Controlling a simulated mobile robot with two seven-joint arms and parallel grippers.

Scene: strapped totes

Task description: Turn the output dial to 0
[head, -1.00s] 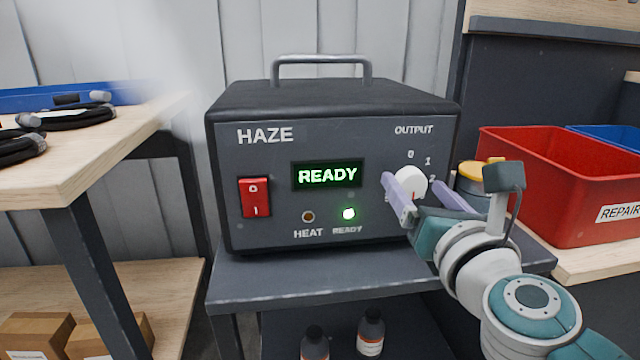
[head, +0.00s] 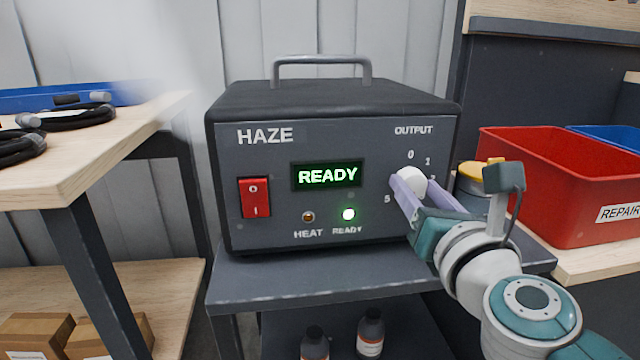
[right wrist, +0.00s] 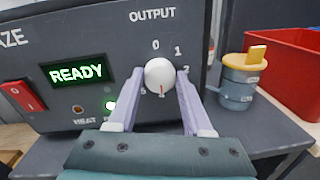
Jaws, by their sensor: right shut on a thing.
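The white round output dial (head: 411,181) is on the right of the dark HAZE machine (head: 230,185), under the word OUTPUT. The dial also shows in the right wrist view (right wrist: 160,74). Its red pointer mark points down there, away from the 0 above the dial; the lower numbers are partly hidden by the fingers. My right gripper (head: 418,190) is shut on the dial, its two lilac fingers on either side of it in the right wrist view (right wrist: 160,90). The display reads READY and the green ready light is lit. My left gripper is not in view.
The machine stands on a grey table (head: 300,285). A grey canister with a yellow lid (right wrist: 238,80) and a red bin (head: 560,205) are to the right. A red power switch (head: 255,197) is at the machine's left. A wooden bench (head: 90,150) with cables is far left.

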